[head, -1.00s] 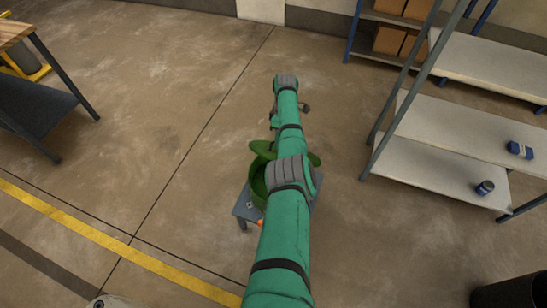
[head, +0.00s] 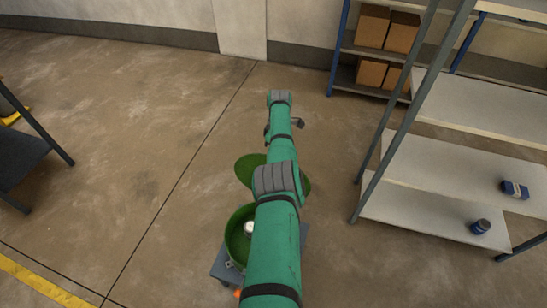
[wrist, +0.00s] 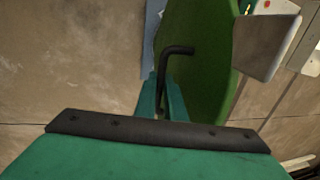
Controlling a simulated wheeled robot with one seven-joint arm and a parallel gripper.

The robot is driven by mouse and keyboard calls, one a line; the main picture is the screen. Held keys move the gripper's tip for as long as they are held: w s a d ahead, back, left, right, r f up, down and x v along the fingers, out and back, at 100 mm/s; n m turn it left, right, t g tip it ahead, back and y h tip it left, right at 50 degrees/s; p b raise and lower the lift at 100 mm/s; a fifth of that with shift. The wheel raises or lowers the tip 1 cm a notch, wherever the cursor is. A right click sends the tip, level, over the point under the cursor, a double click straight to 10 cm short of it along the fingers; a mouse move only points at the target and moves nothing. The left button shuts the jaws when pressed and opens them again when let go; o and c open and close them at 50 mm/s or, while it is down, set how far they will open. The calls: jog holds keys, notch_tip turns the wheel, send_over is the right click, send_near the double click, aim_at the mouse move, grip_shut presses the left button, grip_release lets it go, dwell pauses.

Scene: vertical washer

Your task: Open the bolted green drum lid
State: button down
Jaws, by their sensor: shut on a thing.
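The green drum (head: 231,237) stands low on a small grey stand, partly behind my arm. Its mouth is open on the left side, and a small whitish thing (head: 249,228) shows inside. The round green lid (head: 248,168) is beyond the drum, off its mouth, with its middle hidden by my arm. In the wrist view, the lid (wrist: 207,60) stands steeply on the right. A black bent handle (wrist: 176,50) rises between the teal fingers of my gripper (wrist: 161,98), which is shut on it.
The grey stand (head: 222,265) carries the drum; a small orange thing (head: 238,293) is beside it. A grey shelf unit (head: 425,210) with blue items stands at right. A dark table (head: 18,150) is at the left edge. Floor is clear between.

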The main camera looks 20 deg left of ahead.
jog(key=shift+w+d+f, duration=0.3)
jog(key=shift+d+f, duration=0.05)
jog(key=shift+d, duration=0.05)
jog(key=shift+a, duration=0.15)
jog(key=c, duration=1.8)
grip_release()
jog(key=shift+c, duration=0.2)
jog(key=shift+w+a+r, duration=0.1)
jog(key=shift+r, duration=0.05)
notch_tip(320, 180, up, 11)
jog(key=w, duration=0.2)
jog(key=shift+f, duration=0.2)
jog(key=shift+w+a, duration=0.1)
jog(key=shift+a, duration=0.05)
